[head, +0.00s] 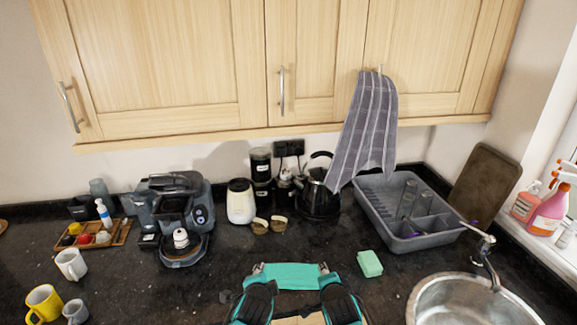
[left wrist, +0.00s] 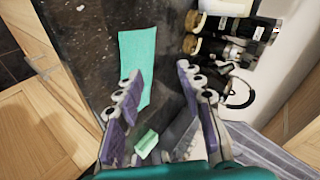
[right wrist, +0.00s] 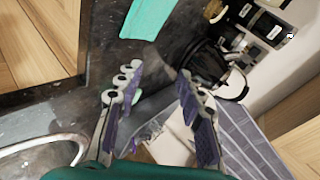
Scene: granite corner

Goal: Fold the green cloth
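The green cloth (head: 290,276) is a teal rectangle on the dark counter at front centre, between my two arms. It looks flat in the left wrist view (left wrist: 138,52), and one end shows at the top of the right wrist view (right wrist: 148,16). My left gripper (left wrist: 159,70) is open, with one finger overlapping the cloth's edge in its view; contact cannot be told. My right gripper (right wrist: 160,72) is open and empty, with the cloth beyond its fingertips. In the head view my arms hide parts of the cloth's surroundings.
A green sponge (head: 369,263) lies right of the cloth. The sink (head: 425,300) is at the front right, and a grey dish rack (head: 440,238) stands behind. A kettle (head: 318,200), white jar (head: 240,203) and coffee machine (head: 178,205) line the back.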

